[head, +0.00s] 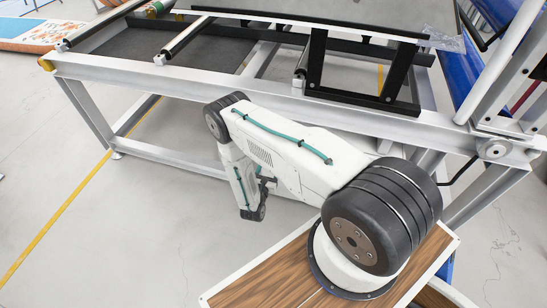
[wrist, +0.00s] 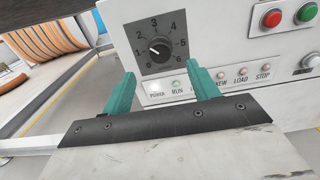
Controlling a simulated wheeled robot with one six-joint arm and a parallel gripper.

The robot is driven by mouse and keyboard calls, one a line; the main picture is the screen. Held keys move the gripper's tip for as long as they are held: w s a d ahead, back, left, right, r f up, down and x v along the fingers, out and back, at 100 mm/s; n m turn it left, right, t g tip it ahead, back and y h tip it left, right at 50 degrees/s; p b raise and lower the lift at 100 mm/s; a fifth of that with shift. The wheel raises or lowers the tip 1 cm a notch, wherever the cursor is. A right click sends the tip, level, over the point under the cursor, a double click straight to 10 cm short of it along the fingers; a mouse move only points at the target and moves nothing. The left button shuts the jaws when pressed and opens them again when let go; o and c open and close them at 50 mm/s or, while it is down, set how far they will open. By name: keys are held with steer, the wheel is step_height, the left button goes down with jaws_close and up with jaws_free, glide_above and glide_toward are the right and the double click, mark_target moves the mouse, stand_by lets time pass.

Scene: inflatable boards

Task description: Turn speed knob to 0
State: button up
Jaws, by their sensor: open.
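In the wrist view, the speed knob (wrist: 160,50) is a black round knob on a dark square dial plate (wrist: 147,32) with white numbers around it. Its white pointer mark points up and left, roughly between 1 and 2. The fingertips appear just below the dial in the picture, one on each side, and the knob is not gripped. In the head view my arm is folded beside the frame; the fingers and the knob cannot be made out there.
The light control panel (wrist: 225,45) also carries a red button (wrist: 271,18), a green button (wrist: 306,12) and a row of small labelled lamps (wrist: 242,72) below. A white metal roller frame (head: 200,82) stands beside my arm. Open grey floor (head: 130,220) lies left.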

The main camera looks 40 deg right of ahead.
steer(key=x, duration=0.6)
steer(key=shift+w+d, duration=0.25)
steer(key=shift+d, duration=0.1)
steer(key=shift+r, duration=0.1)
steer(key=c, duration=1)
